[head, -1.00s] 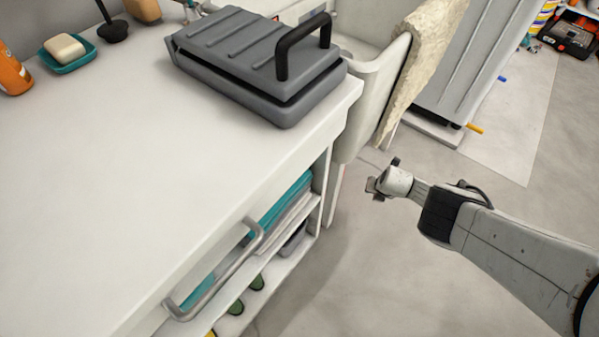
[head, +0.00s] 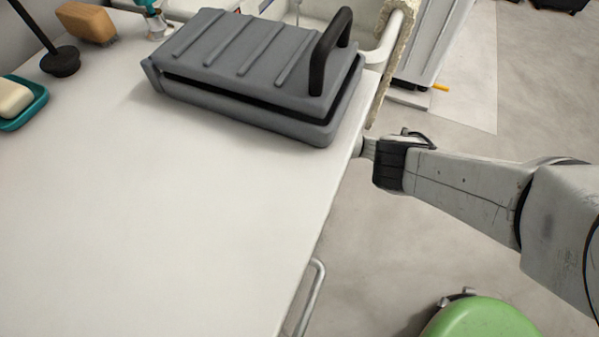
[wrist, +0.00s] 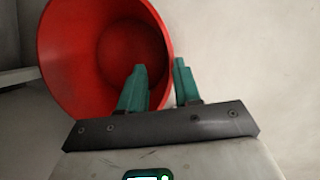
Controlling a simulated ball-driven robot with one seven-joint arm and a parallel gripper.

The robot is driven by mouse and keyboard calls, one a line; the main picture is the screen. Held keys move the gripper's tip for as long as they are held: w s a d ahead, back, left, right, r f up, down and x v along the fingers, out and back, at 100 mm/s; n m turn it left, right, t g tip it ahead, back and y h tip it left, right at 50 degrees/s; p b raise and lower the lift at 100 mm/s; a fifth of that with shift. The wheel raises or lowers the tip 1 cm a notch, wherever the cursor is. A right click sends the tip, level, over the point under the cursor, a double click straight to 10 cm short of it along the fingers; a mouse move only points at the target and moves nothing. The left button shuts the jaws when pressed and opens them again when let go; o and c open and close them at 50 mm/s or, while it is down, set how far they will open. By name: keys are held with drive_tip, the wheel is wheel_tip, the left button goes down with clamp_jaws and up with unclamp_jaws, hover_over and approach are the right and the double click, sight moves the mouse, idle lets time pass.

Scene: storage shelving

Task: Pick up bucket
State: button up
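A red bucket (wrist: 85,50) shows in the wrist view at the upper left, its round mouth facing the camera. My gripper (wrist: 160,82) has two teal fingers standing apart at the bucket's right rim. The left finger overlaps the bucket's opening and the right finger is just outside the rim. The rim lies between them in the picture; I see no clear grip on it. In the head view the bucket is not seen, and my gripper is hidden behind the bench edge, with only my arm showing.
A white bench (head: 150,220) fills the left, with a grey lidded case (head: 250,75), a soap dish (head: 30,105) and a brush (head: 88,22) on it. A metal bar handle (head: 312,298) sticks out from its side.

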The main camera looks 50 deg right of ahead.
drive_tip(key=shift+b+x, duration=1)
drive_tip(key=shift+b, duration=0.1)
drive_tip(key=b+x, duration=0.4)
drive_tip(key=b, duration=0.1)
drive_tip(key=shift+d, duration=0.35)
drive_tip(key=shift+w+d+f+b, duration=0.1)
drive_tip(key=shift+f+b, duration=0.2)
drive_tip(key=shift+b, duration=0.3)
drive_tip(key=shift+w+d+f+b, duration=0.1)
drive_tip(key=shift+f+b, duration=0.25)
drive_tip(key=shift+b, duration=0.25)
drive_tip(key=shift+r, duration=0.1)
clamp_jaws()
